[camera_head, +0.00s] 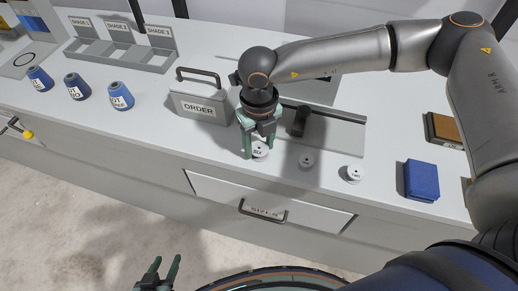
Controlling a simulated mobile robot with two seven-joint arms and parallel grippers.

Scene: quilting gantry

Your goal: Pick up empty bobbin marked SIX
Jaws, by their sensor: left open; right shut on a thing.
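A small white bobbin (261,151), its dark label reading what looks like SIX, is at the counter's front edge area. My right gripper (259,152) reaches down over it and is shut on it, one green finger on each side. Whether the bobbin is touching the counter is hard to tell. My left gripper (161,272) is open and empty, low in front of the counter above the floor.
A grey ORDER box (199,107) with a handle stands left of the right gripper. Several blue cones stand further left, before the SHADE rack (122,50). A blue box (421,181) lies right. A drawer (225,192) with a handle is below the bobbins.

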